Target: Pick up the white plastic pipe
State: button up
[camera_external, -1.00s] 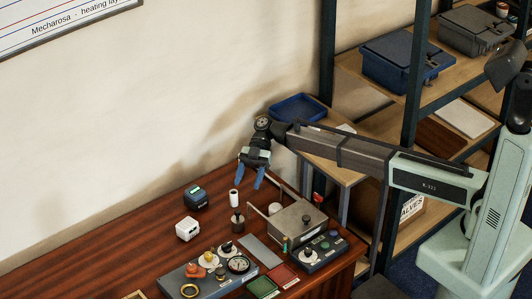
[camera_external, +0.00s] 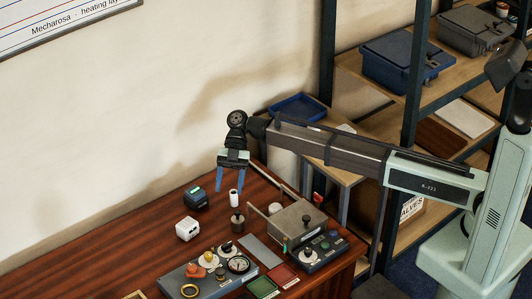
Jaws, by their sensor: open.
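The white plastic pipe (camera_external: 234,197) is a short upright white cylinder. It stands in line above a dark round block (camera_external: 237,222) on the wooden table; whether the two touch is hard to tell. My gripper (camera_external: 229,188) has blue fingers pointing down and spread apart. The pipe's top shows between and just below the fingertips in this view. The gripper is empty. How far it is from the pipe in depth cannot be told.
A grey metal box (camera_external: 298,225) with rods stands right of the pipe. A dark device (camera_external: 195,198) and a white device (camera_external: 188,228) stand to the left. A control panel (camera_external: 205,278) with knobs and a gauge lies in front. The table's left part (camera_external: 110,255) is clear.

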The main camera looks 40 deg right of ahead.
jog(key=t+h, duration=0.1)
jog(key=n+t+h, duration=0.7)
jog(key=n+h, duration=0.1)
jog(key=n, duration=2.1)
send_over(234, 193)
notch_tip(234, 193, down, 4)
jog(key=f, duration=0.7)
jog(key=shift+s+d+f, duration=0.15)
jog(key=shift+s+d, duration=0.1)
jog(key=shift+d, duration=0.05)
jog(key=shift+w+a+f, duration=0.1)
jog(key=shift+a+f, duration=0.05)
jog(key=shift+f, duration=1.2)
jog(key=shift+w+a+f, duration=0.1)
jog(key=shift+a+f, duration=0.05)
jog(key=shift+f, duration=1.15)
grip_shut()
